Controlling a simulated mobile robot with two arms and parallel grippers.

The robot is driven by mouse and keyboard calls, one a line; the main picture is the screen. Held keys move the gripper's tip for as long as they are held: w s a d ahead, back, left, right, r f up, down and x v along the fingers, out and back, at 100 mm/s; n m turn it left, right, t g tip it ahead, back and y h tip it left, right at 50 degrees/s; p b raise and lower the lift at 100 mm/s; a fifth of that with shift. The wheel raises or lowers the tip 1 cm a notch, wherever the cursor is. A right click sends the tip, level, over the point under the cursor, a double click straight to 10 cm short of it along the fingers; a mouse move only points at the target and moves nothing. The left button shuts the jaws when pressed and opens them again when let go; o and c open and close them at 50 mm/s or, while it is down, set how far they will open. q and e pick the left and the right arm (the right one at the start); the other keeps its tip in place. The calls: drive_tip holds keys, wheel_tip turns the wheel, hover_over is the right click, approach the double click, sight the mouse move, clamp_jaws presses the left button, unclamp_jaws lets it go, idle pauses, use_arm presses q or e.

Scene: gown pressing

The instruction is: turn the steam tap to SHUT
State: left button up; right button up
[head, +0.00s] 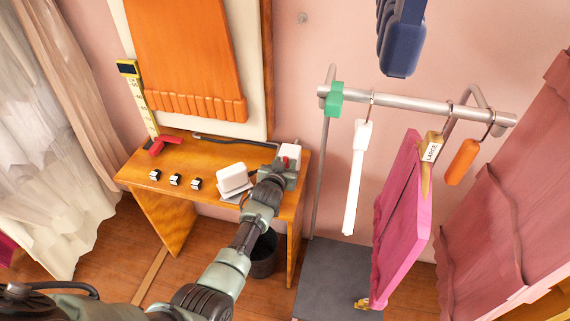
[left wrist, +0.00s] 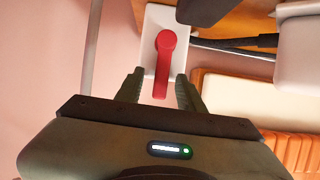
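The steam tap shows in the left wrist view as a red lever (left wrist: 165,62) on a white plate (left wrist: 152,72). The lever's round hub is at the top and its arm points down the picture, towards my gripper. In the head view the tap's white block (head: 290,151) stands at the desk's right back corner, partly hidden by my gripper. My left gripper (head: 284,168) is at the tap. In the left wrist view its fingers (left wrist: 159,92) are apart, one on each side of the lever's end, with gaps showing. No SHUT mark is readable. My right gripper is not in view.
A dark hose (head: 225,140) runs along the back. A rail (head: 420,104) with hanging garments stands right.

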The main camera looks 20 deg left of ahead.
use_arm(q)
drive_tip(key=v, duration=0.7)
drive_tip(key=shift+s, duration=0.4)
drive_tip(key=shift+r, duration=0.1)
idle(0.4)
